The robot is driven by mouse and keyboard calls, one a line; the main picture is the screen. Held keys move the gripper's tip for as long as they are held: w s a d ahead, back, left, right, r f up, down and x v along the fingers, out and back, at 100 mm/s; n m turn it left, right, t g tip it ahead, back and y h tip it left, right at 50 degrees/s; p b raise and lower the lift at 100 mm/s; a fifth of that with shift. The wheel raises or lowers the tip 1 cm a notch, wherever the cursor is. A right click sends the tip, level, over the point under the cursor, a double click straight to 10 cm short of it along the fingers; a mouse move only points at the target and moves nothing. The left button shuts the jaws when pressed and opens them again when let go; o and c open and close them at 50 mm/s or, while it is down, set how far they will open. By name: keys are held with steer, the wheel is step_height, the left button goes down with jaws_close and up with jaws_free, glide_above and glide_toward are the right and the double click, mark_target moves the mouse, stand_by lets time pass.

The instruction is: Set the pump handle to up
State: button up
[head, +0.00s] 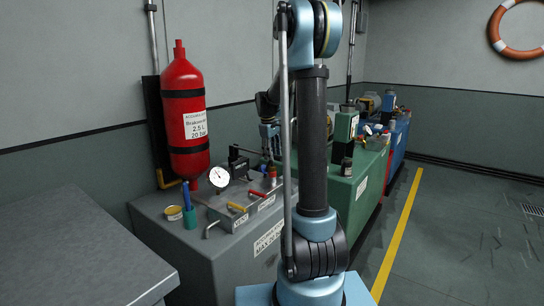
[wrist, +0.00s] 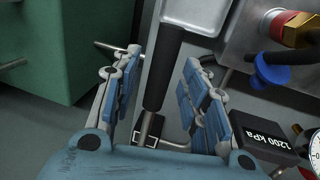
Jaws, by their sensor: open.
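My gripper (wrist: 158,92) is open, with its blue-padded fingers on either side of a black bar, which looks like the pump handle (wrist: 160,70). The bar runs between the fingers, with a gap on both sides, and meets a bracket (wrist: 149,127) low between them. Its upper end passes in front of a grey metal block. In the head view my gripper (head: 269,134) points down over the back of the grey console (head: 190,250), partly hidden behind my arm. I cannot clearly make out the handle in the head view.
A pressure gauge (head: 219,177), red and yellow levers (head: 237,207) and a teal cup (head: 189,217) stand on the console. A red accumulator bottle (head: 184,115) is on the wall.

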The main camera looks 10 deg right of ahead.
steer(key=shift+f, duration=0.4)
steer(key=shift+c, duration=0.3)
jaws_close()
